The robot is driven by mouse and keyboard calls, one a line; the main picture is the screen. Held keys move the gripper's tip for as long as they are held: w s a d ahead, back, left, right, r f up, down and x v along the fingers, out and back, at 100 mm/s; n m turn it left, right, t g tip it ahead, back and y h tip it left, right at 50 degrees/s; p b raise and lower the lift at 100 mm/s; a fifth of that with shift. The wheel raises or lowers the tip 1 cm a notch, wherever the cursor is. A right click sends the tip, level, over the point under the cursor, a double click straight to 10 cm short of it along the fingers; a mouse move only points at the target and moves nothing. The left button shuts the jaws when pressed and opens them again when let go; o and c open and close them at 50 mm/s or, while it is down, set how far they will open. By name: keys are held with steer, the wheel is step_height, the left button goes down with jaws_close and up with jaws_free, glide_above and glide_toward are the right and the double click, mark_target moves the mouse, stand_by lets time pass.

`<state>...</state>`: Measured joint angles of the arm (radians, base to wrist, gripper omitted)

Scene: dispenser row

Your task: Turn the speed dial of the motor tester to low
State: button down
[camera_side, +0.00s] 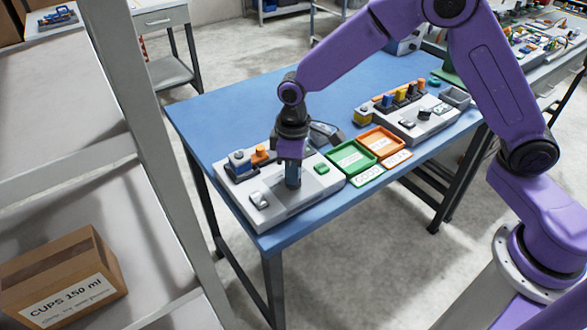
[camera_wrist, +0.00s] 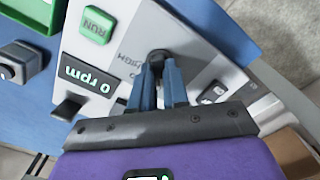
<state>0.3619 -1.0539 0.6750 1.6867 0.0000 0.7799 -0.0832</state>
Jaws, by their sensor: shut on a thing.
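The motor tester, a light grey box, stands at the near left end of the blue table in the side view (camera_side: 322,186). My gripper (camera_side: 292,184) points down onto its top. In the wrist view my gripper (camera_wrist: 159,68) has its two blue fingers closed around the dark speed dial (camera_wrist: 157,56). The word HIGH is printed beside the dial. Another marking near the fingers is partly hidden, and I cannot tell where the dial points. The tester's display (camera_wrist: 87,74) reads 0 rpm. The green RUN button (camera_wrist: 97,25) is close by.
A rocker switch (camera_side: 259,199) sits at the tester's near left corner, with an orange part (camera_side: 260,152) behind. Green (camera_side: 350,159) and orange (camera_side: 382,142) trays stand to the right, before a second grey device (camera_side: 428,126). The table's back left is clear.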

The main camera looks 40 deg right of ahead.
steer(key=shift+m, duration=2.2)
steer(key=c, duration=1.1)
jaws_free()
step_height(320, 180, up, 18)
steer(key=shift+f, duration=0.25)
steer(key=shift+s, duration=0.15)
steer(key=s+d+f+n, duration=0.2)
steer(key=s+d, duration=0.3)
steer(key=s, duration=0.4)
steer(key=s+d+f+n, duration=0.2)
steer(key=s+d, duration=0.3)
steer(key=s, duration=0.4)
steer(key=s+d+f+n, duration=0.2)
steer(key=s+d+n, duration=0.2)
steer(key=s, duration=0.5)
steer(key=shift+s+d+f, duration=0.1)
steer(key=shift+s+d, duration=0.05)
steer(key=shift+d, duration=0.4)
steer(key=shift+s+d+f, duration=0.1)
steer(key=shift+s+d, duration=0.05)
steer(key=shift+d, duration=0.4)
